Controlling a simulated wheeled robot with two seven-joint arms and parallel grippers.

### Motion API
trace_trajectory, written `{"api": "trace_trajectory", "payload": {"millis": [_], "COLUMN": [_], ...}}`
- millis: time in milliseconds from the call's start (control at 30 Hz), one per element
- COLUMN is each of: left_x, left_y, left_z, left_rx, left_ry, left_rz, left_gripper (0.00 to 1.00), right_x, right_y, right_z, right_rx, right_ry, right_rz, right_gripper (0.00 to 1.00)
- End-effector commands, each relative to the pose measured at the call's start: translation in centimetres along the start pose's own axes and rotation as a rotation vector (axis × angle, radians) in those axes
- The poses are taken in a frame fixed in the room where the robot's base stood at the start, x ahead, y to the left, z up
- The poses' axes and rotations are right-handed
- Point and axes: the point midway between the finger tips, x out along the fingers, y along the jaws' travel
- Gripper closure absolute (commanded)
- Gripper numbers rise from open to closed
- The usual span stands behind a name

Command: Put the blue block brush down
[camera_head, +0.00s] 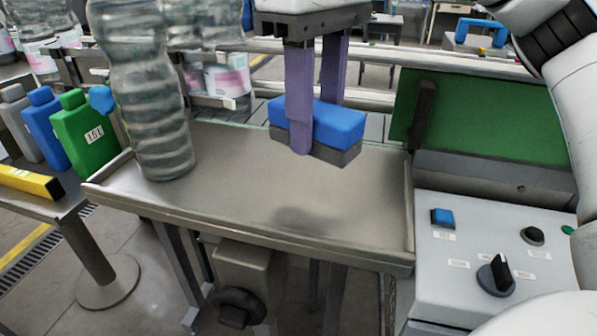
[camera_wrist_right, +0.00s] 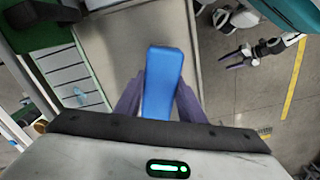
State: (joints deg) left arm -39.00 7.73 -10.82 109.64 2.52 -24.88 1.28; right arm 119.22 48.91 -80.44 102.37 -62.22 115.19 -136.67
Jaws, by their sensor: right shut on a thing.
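The blue block brush (camera_head: 338,124) has a blue top and a dark grey underside. My right gripper (camera_head: 315,105) comes down from above with purple fingers on either side of the brush and is shut on it. The brush hangs above the metal table (camera_head: 235,205), with a soft shadow on the surface below and in front of it. In the right wrist view the brush (camera_wrist_right: 162,85) sits between the purple fingers (camera_wrist_right: 158,100), its far end pointing away over the table. My left gripper is not in the head view.
A clear ribbed bottle (camera_head: 150,100) stands at the table's left end. A control box (camera_head: 480,250) with a blue button and black knob is at the right, below a green panel (camera_head: 490,115). Green (camera_head: 82,135) and blue jugs are at the left. The table's middle is clear.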

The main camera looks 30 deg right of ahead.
Motion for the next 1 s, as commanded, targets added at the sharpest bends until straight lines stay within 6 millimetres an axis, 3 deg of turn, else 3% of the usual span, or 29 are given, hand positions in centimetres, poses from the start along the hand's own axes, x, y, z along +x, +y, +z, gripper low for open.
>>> {"api": "trace_trajectory", "payload": {"millis": [33, 167, 333, 567, 967, 1000], "left_x": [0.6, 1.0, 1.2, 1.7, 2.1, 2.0], "left_y": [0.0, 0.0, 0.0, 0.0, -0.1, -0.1], "left_z": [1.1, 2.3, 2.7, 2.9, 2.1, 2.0], "left_rx": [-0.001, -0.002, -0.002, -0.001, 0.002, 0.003], "left_ry": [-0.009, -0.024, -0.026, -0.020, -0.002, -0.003], "left_rz": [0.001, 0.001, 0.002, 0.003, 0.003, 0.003], "left_gripper": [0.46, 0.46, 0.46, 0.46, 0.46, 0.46], "right_x": [1.7, 3.4, 4.4, 7.5, 8.2, 8.1], "right_y": [0.0, 0.0, 0.0, 0.1, 0.0, 0.0], "right_z": [0.0, 0.0, 0.0, 0.1, 0.0, 0.0], "right_rx": [0.000, 0.000, 0.001, 0.003, 0.002, 0.003], "right_ry": [-0.004, -0.001, 0.000, -0.001, 0.002, 0.002], "right_rz": [-0.002, -0.002, -0.001, 0.000, -0.001, 0.000], "right_gripper": [0.94, 0.94, 0.94, 0.94, 0.94, 0.59]}}
